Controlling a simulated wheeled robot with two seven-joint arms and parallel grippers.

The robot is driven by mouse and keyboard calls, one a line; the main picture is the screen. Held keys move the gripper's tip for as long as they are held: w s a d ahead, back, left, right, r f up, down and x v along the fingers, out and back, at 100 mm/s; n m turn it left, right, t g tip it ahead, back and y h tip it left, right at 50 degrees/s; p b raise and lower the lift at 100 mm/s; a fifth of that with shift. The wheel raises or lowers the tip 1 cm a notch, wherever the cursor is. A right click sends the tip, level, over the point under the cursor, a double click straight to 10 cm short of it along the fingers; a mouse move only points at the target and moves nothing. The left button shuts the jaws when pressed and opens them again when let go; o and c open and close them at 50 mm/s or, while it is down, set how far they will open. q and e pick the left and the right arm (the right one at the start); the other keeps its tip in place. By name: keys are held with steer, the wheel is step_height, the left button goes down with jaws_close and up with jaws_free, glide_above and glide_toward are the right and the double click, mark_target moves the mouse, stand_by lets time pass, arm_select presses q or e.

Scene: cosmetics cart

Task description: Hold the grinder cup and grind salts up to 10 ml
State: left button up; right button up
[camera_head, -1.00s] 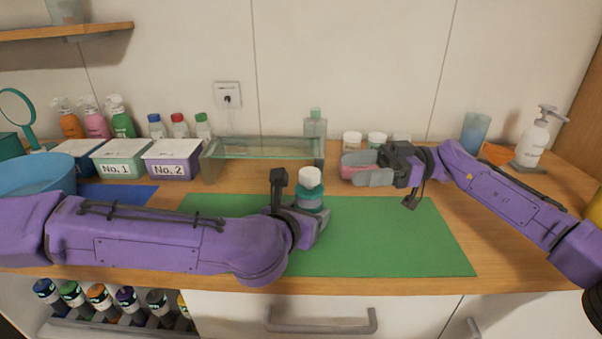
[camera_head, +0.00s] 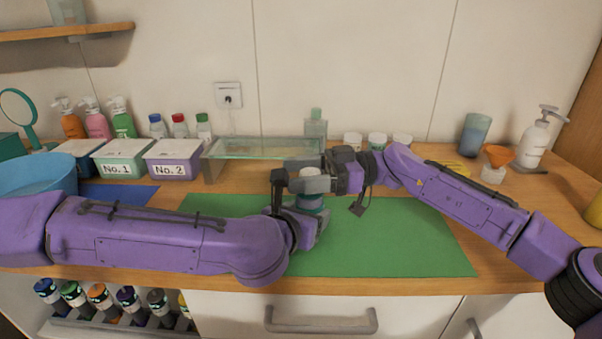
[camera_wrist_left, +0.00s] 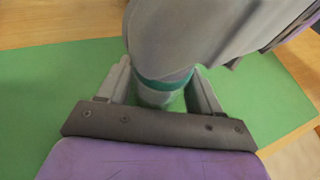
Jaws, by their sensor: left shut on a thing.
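The grinder cup (camera_head: 309,203) is a teal and white jar with a white top, standing upright over the green mat. My left gripper (camera_head: 318,219) is shut on its lower body; in the left wrist view the fingers (camera_wrist_left: 160,95) sit on either side of the cup's teal band (camera_wrist_left: 163,82). My right gripper (camera_head: 306,182) is at the cup's top, its grey fingers level with the white cap and hiding part of it. Whether it is closed on the cap cannot be told. In the left wrist view the right gripper's grey finger covers the cup's upper part.
The green mat (camera_head: 400,245) is mostly clear on the right. A glass-topped stand (camera_head: 265,147), lidded boxes No. 1 (camera_head: 118,158) and No. 2 (camera_head: 173,160), and white-capped jars (camera_head: 377,141) stand behind. An orange funnel (camera_head: 498,155) and a pump bottle (camera_head: 535,140) stand at right.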

steer(key=c, duration=1)
steer(key=shift+w+m+t, duration=0.15)
steer(key=shift+m+t, duration=0.65)
steer(key=shift+t, duration=0.45)
steer(key=shift+w+m+t, duration=0.1)
steer(key=shift+m+t, duration=0.7)
steer(key=shift+t, duration=0.45)
steer(key=o, duration=1)
steer(key=d, duration=1.2)
steer(key=shift+s, duration=0.45)
